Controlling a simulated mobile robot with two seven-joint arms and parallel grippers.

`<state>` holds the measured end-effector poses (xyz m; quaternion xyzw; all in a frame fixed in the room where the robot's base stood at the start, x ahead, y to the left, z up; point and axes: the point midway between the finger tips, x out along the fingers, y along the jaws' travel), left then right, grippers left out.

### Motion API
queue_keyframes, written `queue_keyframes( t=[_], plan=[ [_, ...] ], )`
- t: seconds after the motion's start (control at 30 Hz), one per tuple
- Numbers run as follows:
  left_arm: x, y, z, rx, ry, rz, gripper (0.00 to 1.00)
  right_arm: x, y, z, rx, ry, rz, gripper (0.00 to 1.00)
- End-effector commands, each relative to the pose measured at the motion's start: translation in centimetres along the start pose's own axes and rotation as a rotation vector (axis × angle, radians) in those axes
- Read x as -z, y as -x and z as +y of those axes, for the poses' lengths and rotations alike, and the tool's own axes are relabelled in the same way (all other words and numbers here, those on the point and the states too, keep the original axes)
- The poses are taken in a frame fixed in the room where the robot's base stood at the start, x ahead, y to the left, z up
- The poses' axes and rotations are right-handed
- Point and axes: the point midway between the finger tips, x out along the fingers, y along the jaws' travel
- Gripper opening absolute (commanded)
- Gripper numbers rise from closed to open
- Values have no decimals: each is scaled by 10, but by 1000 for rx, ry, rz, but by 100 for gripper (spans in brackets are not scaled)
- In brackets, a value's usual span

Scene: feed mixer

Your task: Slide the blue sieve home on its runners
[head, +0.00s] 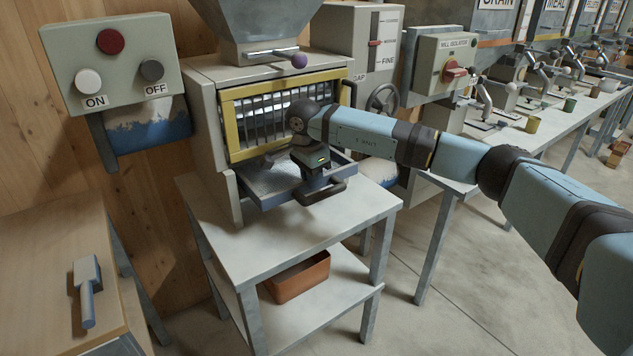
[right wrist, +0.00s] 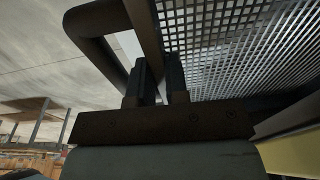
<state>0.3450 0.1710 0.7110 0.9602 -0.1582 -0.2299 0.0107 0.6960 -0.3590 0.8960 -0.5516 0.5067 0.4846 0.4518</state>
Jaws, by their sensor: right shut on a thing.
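The blue sieve (head: 268,199) is a shallow blue-framed tray with a metal mesh. In the head view it sticks partly out of the mill's front, below the yellow-framed guard (head: 232,128). Its mesh (right wrist: 240,40) fills the upper right of the right wrist view. My right gripper (head: 316,180) is at the sieve's front, shut on its dark handle (head: 330,195). In the right wrist view the two fingers (right wrist: 155,85) close around one bar of the handle (right wrist: 92,48). The runners are hidden by the sieve and the housing. My left gripper is not in view.
The mill stands on a grey table (head: 345,213) with an orange bin (head: 298,277) on its lower shelf. A handwheel (head: 382,99) is right of the mill. A wooden bench (head: 35,265) with a blue-handled tool (head: 88,290) is at left. Open floor lies in front.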

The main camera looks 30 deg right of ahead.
Motion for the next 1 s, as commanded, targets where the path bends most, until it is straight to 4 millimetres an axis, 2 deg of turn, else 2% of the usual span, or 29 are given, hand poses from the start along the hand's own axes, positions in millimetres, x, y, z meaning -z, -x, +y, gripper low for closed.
queue_keyframes(
  t=[0.33,0.37,0.4,0.47,0.5,0.8,0.87,1.0],
  plan=[
    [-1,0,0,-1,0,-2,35,0,1,-2,2,0,-1,0],
    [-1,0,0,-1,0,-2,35,0,1,-2,2,0,-1,19],
    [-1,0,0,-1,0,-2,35,0,1,-2,2,0,-1,28],
    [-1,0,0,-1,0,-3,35,0,1,-2,2,0,-1,42],
    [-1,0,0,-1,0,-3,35,0,0,-2,1,0,-1,44],
    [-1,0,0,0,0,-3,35,0,3,-2,0,0,0,44],
    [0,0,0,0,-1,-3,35,0,8,-2,1,0,-1,44],
    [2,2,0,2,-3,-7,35,0,33,-2,3,-1,-1,44]
  ],
)
